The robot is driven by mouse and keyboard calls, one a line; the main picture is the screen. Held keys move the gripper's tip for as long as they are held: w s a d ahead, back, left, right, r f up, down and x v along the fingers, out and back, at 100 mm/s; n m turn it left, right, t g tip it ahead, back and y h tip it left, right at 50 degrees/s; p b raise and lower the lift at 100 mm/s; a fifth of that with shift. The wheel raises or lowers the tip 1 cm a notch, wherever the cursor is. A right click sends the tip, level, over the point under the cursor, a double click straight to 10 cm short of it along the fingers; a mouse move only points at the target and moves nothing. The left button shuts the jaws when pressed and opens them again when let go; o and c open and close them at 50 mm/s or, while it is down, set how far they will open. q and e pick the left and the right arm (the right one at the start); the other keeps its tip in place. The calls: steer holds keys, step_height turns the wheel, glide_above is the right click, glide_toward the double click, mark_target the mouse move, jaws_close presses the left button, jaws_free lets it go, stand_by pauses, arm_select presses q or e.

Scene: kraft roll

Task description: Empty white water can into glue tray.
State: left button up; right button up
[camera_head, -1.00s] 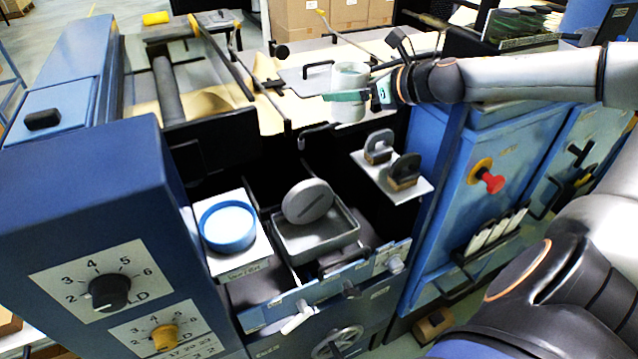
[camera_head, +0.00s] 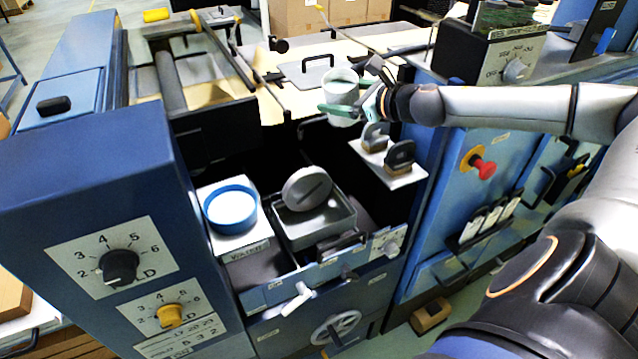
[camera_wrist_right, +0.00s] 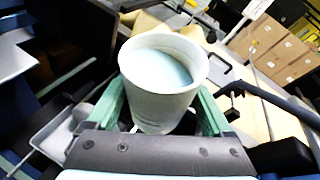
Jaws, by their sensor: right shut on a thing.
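The white water can (camera_head: 342,88) is held upright by my right gripper (camera_head: 350,109), above the far side of the open bay. The can also shows in the right wrist view (camera_wrist_right: 160,105), with pale liquid inside and green fingers on both sides of it. The grey rectangular glue tray (camera_head: 318,232) sits lower and nearer, with a round grey lid-like disc (camera_head: 307,188) leaning over its back part. The can is beyond the tray and a little to its right, apart from it. My left gripper is not in view.
A blue round dish (camera_head: 231,209) stands on a white plate left of the tray. A blue cabinet with a red button (camera_head: 484,168) lies further right.

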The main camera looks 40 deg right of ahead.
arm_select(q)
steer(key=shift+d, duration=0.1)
arm_select(e)
steer(key=shift+w, duration=0.1)
steer(key=shift+a, duration=0.2)
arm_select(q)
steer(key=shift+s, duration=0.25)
arm_select(e)
steer(key=shift+f+n, duration=0.15)
steer(key=shift+n, duration=0.15)
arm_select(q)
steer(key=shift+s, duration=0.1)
arm_select(e)
steer(key=shift+s+a, duration=0.2)
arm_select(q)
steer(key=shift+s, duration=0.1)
arm_select(e)
steer(key=shift+f+n+t+h, duration=0.15)
steer(key=shift+n+t+h, duration=0.15)
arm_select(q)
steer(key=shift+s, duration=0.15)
arm_select(e)
steer(key=shift+s+a, duration=0.1)
steer(key=shift+a, duration=0.1)
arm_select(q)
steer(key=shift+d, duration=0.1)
arm_select(e)
steer(key=shift+f, duration=0.15)
